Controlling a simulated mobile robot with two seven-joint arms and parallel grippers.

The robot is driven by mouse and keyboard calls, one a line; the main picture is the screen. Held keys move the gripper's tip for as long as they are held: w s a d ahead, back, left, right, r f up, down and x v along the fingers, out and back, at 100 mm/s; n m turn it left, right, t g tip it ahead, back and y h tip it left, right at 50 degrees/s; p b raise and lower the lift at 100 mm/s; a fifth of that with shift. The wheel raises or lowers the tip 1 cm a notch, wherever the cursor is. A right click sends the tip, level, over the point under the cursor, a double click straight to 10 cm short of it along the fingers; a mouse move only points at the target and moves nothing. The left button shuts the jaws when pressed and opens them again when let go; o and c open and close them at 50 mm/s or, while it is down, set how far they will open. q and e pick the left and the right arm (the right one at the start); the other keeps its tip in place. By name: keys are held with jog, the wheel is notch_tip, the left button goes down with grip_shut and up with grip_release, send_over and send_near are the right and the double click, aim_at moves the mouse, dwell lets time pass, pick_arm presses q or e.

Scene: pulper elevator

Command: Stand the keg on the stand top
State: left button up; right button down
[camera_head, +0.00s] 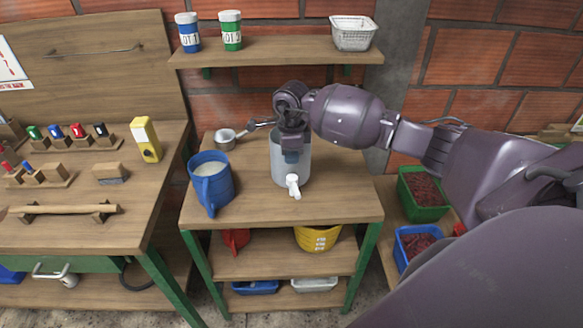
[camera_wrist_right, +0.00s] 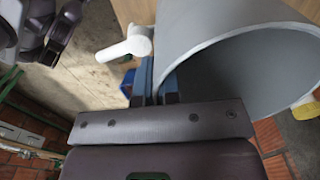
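The keg (camera_head: 290,160) is a grey, open-topped cylinder with a white tap (camera_head: 293,185) low on its front. In the head view it looks upright on the wooden stand top (camera_head: 330,205), right of the blue jug. Whether its base fully touches the wood is hard to tell. My right gripper (camera_head: 291,152) points down at the keg's near rim. In the right wrist view, its fingers (camera_wrist_right: 155,92) straddle the wall of the keg (camera_wrist_right: 225,45) and look shut on it.
A blue jug (camera_head: 210,183) stands close left of the keg, with a small metal pan (camera_head: 225,139) behind it. A shelf (camera_head: 280,50) with cups and a basket hangs above. Crates (camera_head: 425,200) stand to the right. The stand's front right is clear.

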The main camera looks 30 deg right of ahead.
aim_at(291, 168)
jog(key=shift+f, duration=2.25)
jog(key=shift+f, duration=0.15)
jog(key=c, duration=1.3)
grip_release()
